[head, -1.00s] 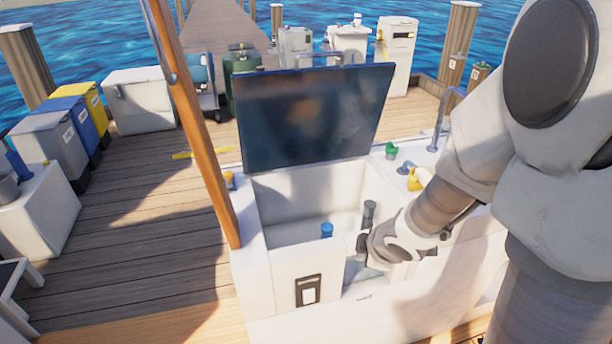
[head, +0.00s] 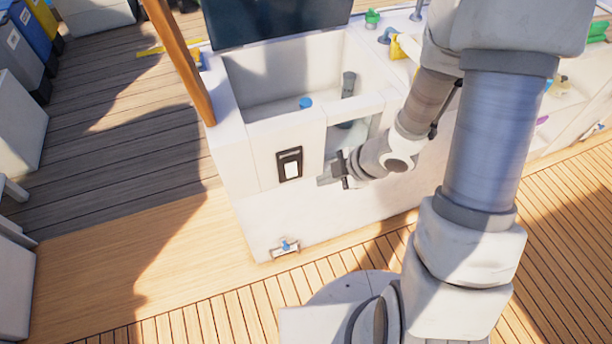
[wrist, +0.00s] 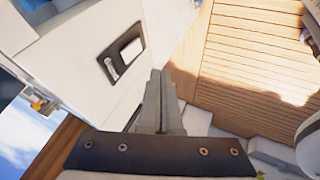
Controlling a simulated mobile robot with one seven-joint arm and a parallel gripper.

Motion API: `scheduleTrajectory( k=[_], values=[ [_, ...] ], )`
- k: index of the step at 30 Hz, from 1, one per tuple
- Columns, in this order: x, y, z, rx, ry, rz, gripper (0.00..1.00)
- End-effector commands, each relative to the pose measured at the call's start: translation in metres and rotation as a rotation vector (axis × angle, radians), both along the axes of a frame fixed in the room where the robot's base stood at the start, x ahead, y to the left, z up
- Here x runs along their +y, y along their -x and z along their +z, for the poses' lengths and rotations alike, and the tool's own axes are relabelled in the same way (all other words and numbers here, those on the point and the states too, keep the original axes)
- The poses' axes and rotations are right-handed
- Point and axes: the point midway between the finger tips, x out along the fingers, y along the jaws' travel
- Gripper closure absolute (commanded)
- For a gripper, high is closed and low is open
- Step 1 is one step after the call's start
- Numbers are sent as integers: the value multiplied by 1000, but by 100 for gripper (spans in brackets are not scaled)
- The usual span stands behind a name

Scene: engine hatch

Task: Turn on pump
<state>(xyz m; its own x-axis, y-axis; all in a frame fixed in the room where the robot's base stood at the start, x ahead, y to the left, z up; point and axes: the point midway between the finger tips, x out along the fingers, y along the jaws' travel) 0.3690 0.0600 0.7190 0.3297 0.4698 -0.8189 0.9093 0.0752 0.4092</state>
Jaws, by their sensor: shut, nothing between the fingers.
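A black-framed switch panel with a white rocker (head: 289,164) is set in the white cabinet's front face, taken to be the pump switch. It also shows in the wrist view (wrist: 122,55), up and left of the fingertips. My gripper (head: 322,181) is in front of the cabinet, a little right of and below the switch, apart from it. In the wrist view the fingers (wrist: 157,76) are shut together and empty. Whether the rocker is on or off cannot be told.
The white cabinet (head: 240,160) has an open hatch with a dark raised lid (head: 280,15). A blue-handled valve (head: 286,246) sits low on its front. A wooden post (head: 182,60) stands at its left corner. The wooden deck (head: 130,265) in front is clear.

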Motion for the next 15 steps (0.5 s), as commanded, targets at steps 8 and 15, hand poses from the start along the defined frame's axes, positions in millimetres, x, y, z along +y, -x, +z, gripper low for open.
scheduleTrajectory(
  k=[8,15],
  values=[
    [20,-13,-40,1,-1,2,100],
    [43,-29,-81,1,1,4,100]
  ],
)
